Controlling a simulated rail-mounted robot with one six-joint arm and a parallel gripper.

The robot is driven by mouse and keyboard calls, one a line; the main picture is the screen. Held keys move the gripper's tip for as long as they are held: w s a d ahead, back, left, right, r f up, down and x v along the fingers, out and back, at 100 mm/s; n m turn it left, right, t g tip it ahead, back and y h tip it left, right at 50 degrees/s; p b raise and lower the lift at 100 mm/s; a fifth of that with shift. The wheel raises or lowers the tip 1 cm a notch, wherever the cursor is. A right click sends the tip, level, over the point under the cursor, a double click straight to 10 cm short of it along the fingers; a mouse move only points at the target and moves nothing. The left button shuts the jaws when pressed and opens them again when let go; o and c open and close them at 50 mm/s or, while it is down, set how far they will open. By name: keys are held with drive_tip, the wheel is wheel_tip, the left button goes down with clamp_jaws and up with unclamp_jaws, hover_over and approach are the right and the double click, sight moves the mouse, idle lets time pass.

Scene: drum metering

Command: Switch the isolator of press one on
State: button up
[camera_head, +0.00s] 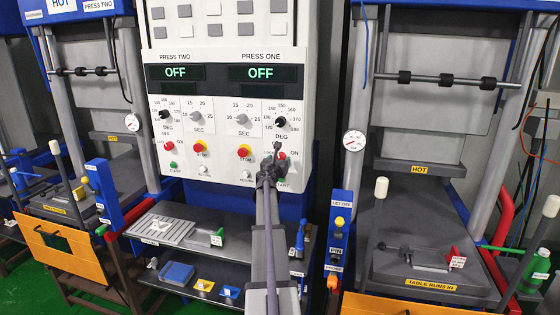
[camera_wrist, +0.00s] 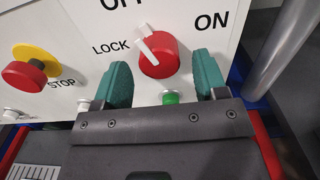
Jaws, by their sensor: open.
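The isolator of press one is a red knob (camera_wrist: 160,58) with a white pointer on the white panel. In the wrist view its pointer is tilted up and slightly left, toward the partly cut-off OFF label. LOCK is to its left and ON to its upper right. My gripper (camera_wrist: 162,66) is open; its two green fingers are on either side of the knob's lower part in the picture, with gaps between. I cannot tell how far they are from the panel. In the head view my gripper (camera_head: 270,160) covers part of this knob. The press one display (camera_head: 263,73) reads OFF.
A red and yellow stop button (camera_wrist: 28,74) is left of the knob, and a green button (camera_wrist: 171,97) is just below it. Press two's isolator (camera_head: 168,146) is further left on the panel. A grey post (camera_wrist: 290,45) stands at the right in the wrist view.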

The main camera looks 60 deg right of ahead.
drive_tip(key=shift+x, duration=1.1)
drive_tip(key=shift+c, duration=0.5)
drive_tip(key=c, duration=0.8)
